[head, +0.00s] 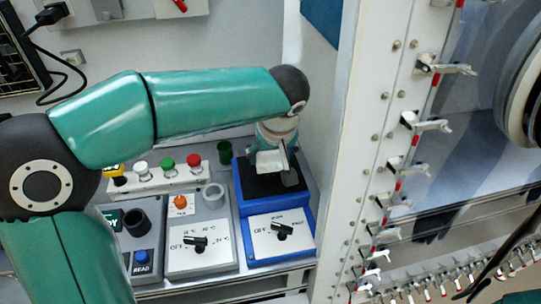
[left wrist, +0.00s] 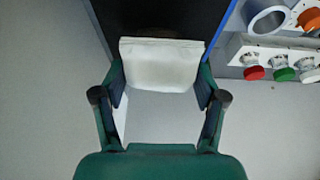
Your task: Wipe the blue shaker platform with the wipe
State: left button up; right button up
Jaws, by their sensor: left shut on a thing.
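The blue shaker (head: 240,203) stands at the right end of the bench, with a dark platform (head: 257,186) on top and a white control panel in front. My left gripper (head: 272,162) is over the platform's back part, pointing down. It is shut on the white wipe (head: 268,162). In the left wrist view the wipe (left wrist: 160,62) spans between the two fingers of the gripper (left wrist: 160,92), and its far edge lies over the dark platform (left wrist: 160,16). I cannot tell whether the wipe touches the platform. My right gripper is not in view.
A white clamped frame (head: 345,150) rises close on the right.

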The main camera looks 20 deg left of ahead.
pick_arm(q)
jog(key=shift+r+p, duration=0.7)
jog(key=shift+r, duration=0.65)
jog(key=shift+f, duration=0.1)
